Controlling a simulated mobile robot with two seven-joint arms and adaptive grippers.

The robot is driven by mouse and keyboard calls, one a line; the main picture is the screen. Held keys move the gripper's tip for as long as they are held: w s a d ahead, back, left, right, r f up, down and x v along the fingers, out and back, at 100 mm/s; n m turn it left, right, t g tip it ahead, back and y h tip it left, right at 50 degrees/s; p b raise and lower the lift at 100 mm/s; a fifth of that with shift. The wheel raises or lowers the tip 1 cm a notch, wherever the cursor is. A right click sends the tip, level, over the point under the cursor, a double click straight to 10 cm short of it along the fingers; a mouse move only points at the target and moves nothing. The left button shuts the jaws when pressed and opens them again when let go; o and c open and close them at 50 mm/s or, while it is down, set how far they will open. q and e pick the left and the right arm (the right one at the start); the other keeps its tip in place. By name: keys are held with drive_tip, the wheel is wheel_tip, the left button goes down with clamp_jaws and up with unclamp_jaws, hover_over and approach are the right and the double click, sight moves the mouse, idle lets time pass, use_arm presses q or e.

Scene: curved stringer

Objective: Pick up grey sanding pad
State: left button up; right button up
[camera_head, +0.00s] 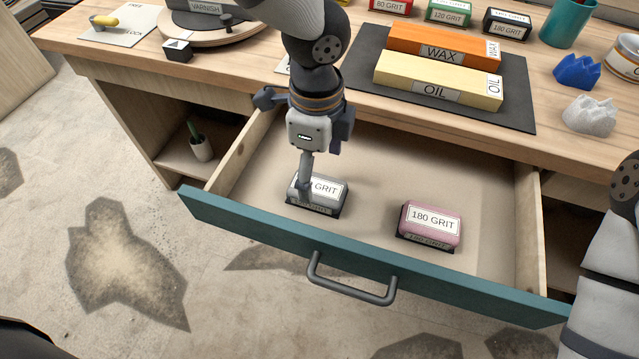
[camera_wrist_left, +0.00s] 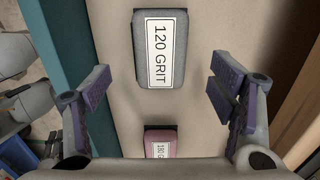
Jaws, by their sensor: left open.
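The grey sanding pad (camera_head: 325,198) lies in the open drawer on a dark base, near the drawer's front left. Its label is partly hidden by my gripper in the head view and reads 120 GRIT in the left wrist view (camera_wrist_left: 160,68). My left gripper (camera_head: 306,190) reaches down over the drawer at the pad. In the left wrist view its two fingers (camera_wrist_left: 160,92) are wide apart and empty, with the grey pad beyond them and between their lines. My right gripper is not in view.
A pink 180 GRIT pad (camera_head: 431,219) lies to the right in the same drawer. The drawer's teal front (camera_head: 370,257) has a grey handle (camera_head: 350,283). The workbench above holds the OIL block (camera_head: 437,82) and WAX block (camera_head: 445,43). The drawer floor between the pads is clear.

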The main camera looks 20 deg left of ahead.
sight(317, 186)
use_arm(q)
wheel_tip(317, 186, down, 6)
drive_tip(key=shift+f+b, duration=0.1)
drive_tip(key=shift+b, duration=0.2)
drive_tip(key=c, duration=1.2)
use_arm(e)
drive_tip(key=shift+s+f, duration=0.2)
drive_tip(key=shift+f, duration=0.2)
use_arm(q)
drive_tip(key=shift+o, duration=0.2)
wheel_tip(317, 186, up, 3)
drive_tip(key=shift+w+r, duration=0.15)
drive_tip(key=s+a+r+p, duration=0.2)
drive_tip(key=s+r+p, duration=0.2)
drive_tip(key=s+r, duration=0.6)
drive_tip(key=s, duration=0.4)
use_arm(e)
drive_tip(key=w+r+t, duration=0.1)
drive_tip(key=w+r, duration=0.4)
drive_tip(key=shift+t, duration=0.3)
